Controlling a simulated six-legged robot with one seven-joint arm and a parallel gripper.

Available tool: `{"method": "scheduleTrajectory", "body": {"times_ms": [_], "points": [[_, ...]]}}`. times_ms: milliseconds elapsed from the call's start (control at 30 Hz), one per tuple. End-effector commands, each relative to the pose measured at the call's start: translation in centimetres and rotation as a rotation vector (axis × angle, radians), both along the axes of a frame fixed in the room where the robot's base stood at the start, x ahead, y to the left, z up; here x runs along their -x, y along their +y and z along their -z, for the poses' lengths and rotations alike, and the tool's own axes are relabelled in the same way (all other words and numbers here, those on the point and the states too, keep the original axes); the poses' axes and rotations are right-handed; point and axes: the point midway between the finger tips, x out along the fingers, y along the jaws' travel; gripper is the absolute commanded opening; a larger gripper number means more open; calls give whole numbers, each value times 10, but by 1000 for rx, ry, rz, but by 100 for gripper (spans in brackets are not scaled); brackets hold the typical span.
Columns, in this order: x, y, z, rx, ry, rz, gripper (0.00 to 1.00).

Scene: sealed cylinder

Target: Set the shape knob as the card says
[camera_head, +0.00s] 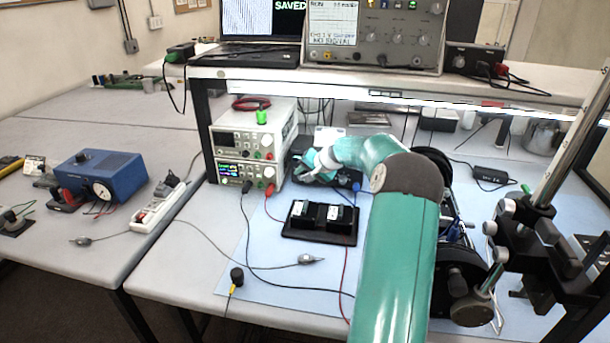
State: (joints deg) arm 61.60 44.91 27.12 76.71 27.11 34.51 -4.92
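My arm is teal and reaches up from the bottom of the view to the blue mat under the shelf. My gripper (312,165) is at its far end, just right of two stacked bench instruments (247,147). It is small and partly blends with dark things behind it, so I cannot tell whether its fingers are open or shut. The stacked instruments have lit displays, small knobs and coloured sockets with leads. I cannot tell which knob is the shape knob. No card with readable setting text can be made out.
An oscilloscope (374,35) reading "NO SIGNAL" and a laptop (258,52) showing "SAVED" stand on the shelf (330,80). A black tray (320,222) with two dark blocks lies on the mat. Cables cross the front. A metal stand (545,190) is at right. A blue box (100,172) is left.

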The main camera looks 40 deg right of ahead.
Motion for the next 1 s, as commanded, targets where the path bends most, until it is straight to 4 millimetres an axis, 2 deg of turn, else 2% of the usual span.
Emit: {"method": "scheduleTrajectory", "body": {"times_ms": [133, 167, 300, 1000], "points": [[0, 0, 0, 0, 0, 0, 31], [0, 0, 0, 0, 0, 0, 28], [0, 0, 0, 0, 0, 0, 0], [0, 1, -2, 15, 17, -2, 0]]}}
